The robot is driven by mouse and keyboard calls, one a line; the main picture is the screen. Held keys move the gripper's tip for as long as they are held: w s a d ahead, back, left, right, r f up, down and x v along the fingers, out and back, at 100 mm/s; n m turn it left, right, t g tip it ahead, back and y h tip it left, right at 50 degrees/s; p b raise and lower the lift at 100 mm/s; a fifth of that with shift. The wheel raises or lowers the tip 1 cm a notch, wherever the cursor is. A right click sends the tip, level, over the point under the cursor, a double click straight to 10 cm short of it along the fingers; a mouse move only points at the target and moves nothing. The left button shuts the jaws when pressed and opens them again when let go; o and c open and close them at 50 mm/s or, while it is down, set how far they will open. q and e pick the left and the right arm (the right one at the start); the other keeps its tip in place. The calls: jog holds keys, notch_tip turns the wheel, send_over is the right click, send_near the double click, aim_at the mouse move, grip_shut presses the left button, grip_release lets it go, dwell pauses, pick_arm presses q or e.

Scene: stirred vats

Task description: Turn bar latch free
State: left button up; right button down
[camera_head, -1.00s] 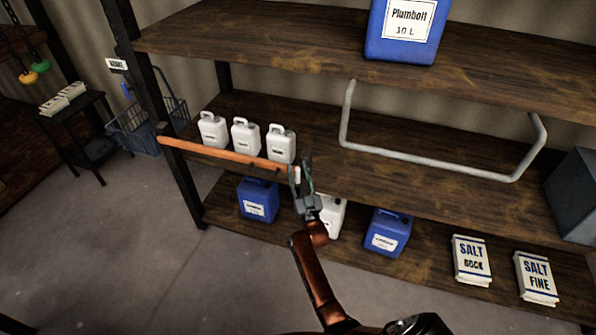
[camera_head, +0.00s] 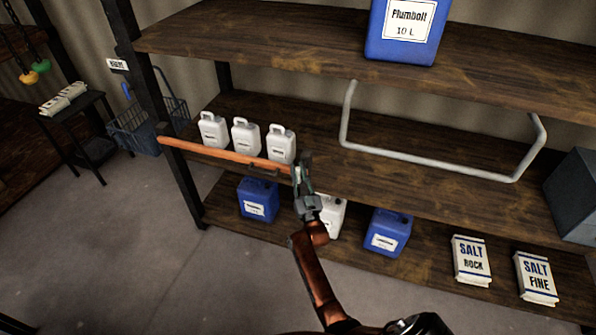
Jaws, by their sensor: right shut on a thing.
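An orange bar (camera_head: 225,153) lies across the front of the middle shelf, in front of three white jugs. Its left end is at the dark shelf post and its right end is at my right gripper. My right gripper (camera_head: 302,174) is shut on the right end of the bar, and its fingers hide that end. How the bar is fixed at the post is too small to tell. My left gripper is not in view.
White jugs (camera_head: 246,137) stand close behind the bar. A grey tube frame (camera_head: 430,160) is on the middle shelf to the right. Blue canisters (camera_head: 258,200) and salt bags (camera_head: 471,260) stand on the lower shelf (camera_head: 425,246).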

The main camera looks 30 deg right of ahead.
jog(key=shift+r+n+y+p, duration=0.15)
jog(key=shift+n+y+p, duration=0.2)
jog(key=shift+p, duration=0.25)
jog(key=shift+w+a+f+n+g+y+p, duration=0.15)
jog(key=shift+w+a+f+n+g+p, duration=0.25)
jog(key=shift+n+g+p, duration=2.1)
jog(key=shift+w+a+f+n+g+y+p, duration=0.2)
jog(key=shift+f+n+g+p, duration=0.35)
jog(key=shift+n+g+p, duration=1.95)
jog(key=shift+w+a+f+n+g+y+p, duration=0.15)
jog(key=shift+w+f+n+g+p, duration=0.3)
jog(key=shift+n+p, duration=2.3)
jog(key=m+p, duration=0.2)
jog(key=shift+s+f+m, duration=0.1)
jog(key=shift+m, duration=0.2)
jog(key=c, duration=1.8)
grip_release()
jog(key=shift+c, duration=0.2)
